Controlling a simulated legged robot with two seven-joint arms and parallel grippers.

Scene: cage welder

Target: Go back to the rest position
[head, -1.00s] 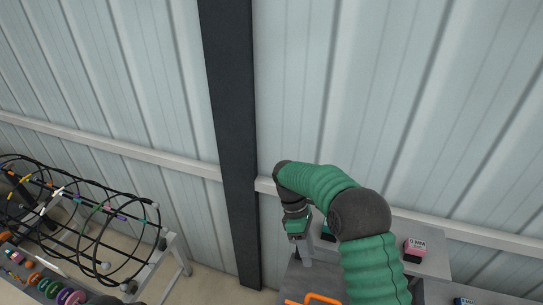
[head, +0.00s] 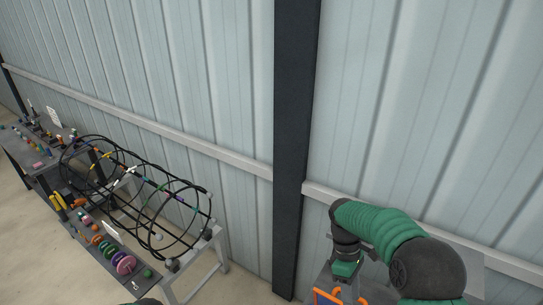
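My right arm, in green sleeves, comes in at the lower right of the head view. Its gripper (head: 342,279) points down over a grey table at the bottom right. The fingers are small and partly hidden, so I cannot tell whether it is open or shut. My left gripper is out of view; only a small green and dark piece, likely of my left arm, shows at the bottom edge.
A black wire cage (head: 140,195) rests on a pale metal stand (head: 207,262) at the left. A tray (head: 150,286) with coloured rings runs along its front. Another grey table stands at far left. An orange handle (head: 328,297) lies below my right gripper. A dark post (head: 294,120) stands against the wall.

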